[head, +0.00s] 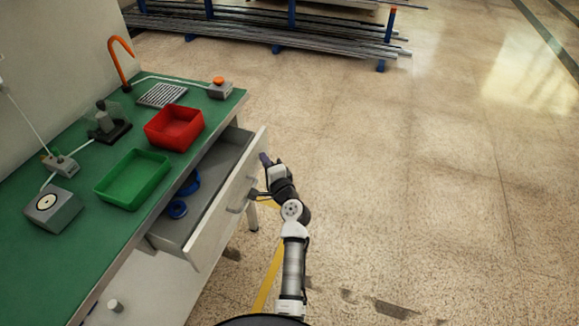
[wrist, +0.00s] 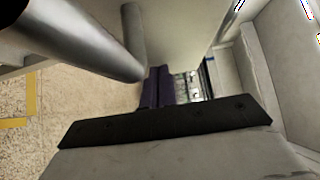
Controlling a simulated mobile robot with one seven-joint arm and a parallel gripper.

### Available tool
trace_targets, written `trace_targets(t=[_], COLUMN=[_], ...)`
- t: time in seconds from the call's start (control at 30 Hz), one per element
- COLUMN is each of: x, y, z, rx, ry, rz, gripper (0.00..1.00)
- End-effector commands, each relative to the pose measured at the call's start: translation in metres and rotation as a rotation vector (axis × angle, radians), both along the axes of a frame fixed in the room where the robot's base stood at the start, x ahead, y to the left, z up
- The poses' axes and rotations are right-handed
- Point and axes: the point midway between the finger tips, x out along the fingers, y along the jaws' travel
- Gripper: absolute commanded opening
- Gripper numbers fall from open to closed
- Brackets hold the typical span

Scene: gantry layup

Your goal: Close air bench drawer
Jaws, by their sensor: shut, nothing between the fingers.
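The air bench drawer (head: 228,200) stands pulled out from under the green-topped bench (head: 62,213), its pale front facing right, with blue rings (head: 177,209) inside. Its grey bar handle (head: 240,203) is on the outer face. My gripper (head: 265,159) is beside the far end of the drawer front, beyond the handle. In the wrist view the dark purple fingers (wrist: 155,88) are shut together and empty, close to the pale drawer face (wrist: 185,28), and the handle (wrist: 85,38) looms large at upper left. I cannot tell if the fingertips touch the drawer front.
A red bin (head: 175,127), a green tray (head: 132,179) and small devices stand on the bench top. A rack of metal bars (head: 270,32) lies at the back. The floor to the right is open, with a yellow line (head: 268,277) near my arm.

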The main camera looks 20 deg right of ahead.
Motion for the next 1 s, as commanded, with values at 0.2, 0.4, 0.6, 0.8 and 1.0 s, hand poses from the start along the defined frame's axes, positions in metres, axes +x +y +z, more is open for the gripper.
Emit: trace_targets(t=[0.2, 0.4, 0.6, 0.8, 1.0], x=[0.032, 0.054, 0.067, 0.072, 0.072], y=[0.050, 0.081, 0.099, 0.106, 0.109], z=[0.002, 0.002, 0.001, 0.001, 0.001], rx=[-0.001, -0.001, 0.000, -0.001, -0.002], ry=[0.001, 0.001, 0.000, 0.000, 0.000], rz=[0.007, 0.005, 0.002, 0.001, 0.005], gripper=[0.00, 0.00, 0.00, 0.00, 0.00])
